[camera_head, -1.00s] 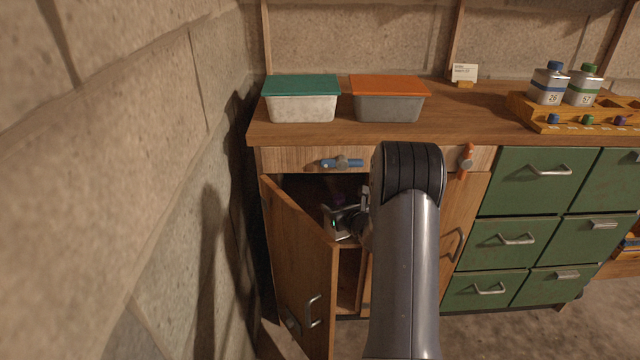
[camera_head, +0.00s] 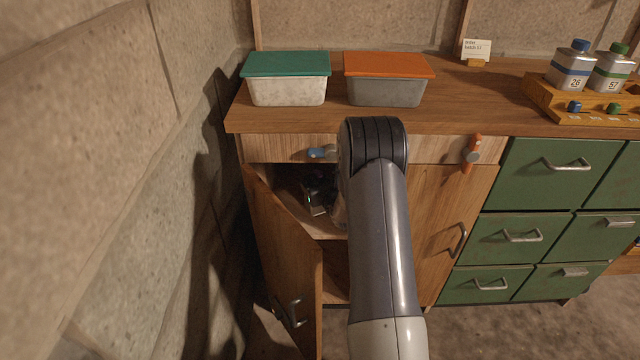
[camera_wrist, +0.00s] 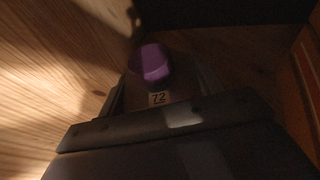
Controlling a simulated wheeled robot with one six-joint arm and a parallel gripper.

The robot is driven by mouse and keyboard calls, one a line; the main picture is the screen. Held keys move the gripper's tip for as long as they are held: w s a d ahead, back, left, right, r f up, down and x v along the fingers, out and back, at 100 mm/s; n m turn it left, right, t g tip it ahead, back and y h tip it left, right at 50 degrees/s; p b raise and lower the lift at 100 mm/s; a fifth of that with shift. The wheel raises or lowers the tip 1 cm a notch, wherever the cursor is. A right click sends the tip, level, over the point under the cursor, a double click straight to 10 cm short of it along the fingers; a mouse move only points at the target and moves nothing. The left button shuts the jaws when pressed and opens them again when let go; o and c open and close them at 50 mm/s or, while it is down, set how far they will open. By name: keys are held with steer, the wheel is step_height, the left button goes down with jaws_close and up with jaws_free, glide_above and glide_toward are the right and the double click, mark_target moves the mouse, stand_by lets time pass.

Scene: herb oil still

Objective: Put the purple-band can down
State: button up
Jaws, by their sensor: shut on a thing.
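The purple-band can (camera_wrist: 152,64) shows in the wrist view as a purple cap above a small tag reading 72. Its lower body is dark and mostly hidden by my gripper (camera_wrist: 162,88), which is shut on it. In the head view my gripper (camera_head: 318,198) is inside the open left cupboard compartment, partly hidden by my arm. The can cannot be made out clearly there. Wood surfaces surround it in the wrist view. I cannot tell whether the can touches the shelf (camera_head: 290,207).
The open cupboard door (camera_head: 283,265) stands left of my arm, near the stone wall. The right door (camera_head: 440,225) is shut. Green-lidded (camera_head: 287,78) and orange-lidded (camera_head: 387,80) boxes stand on the counter. Two cans (camera_head: 572,68) stand in a wooden rack (camera_head: 560,103) at right.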

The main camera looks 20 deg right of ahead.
stand_by(0.3)
steer(key=o, duration=1.4)
steer(key=shift+r, duration=0.1)
steer(key=shift+s+r, duration=0.15)
steer(key=shift+s, duration=0.05)
steer(key=p+v, duration=0.2)
steer(key=v, duration=0.9)
steer(key=shift+s, duration=0.3)
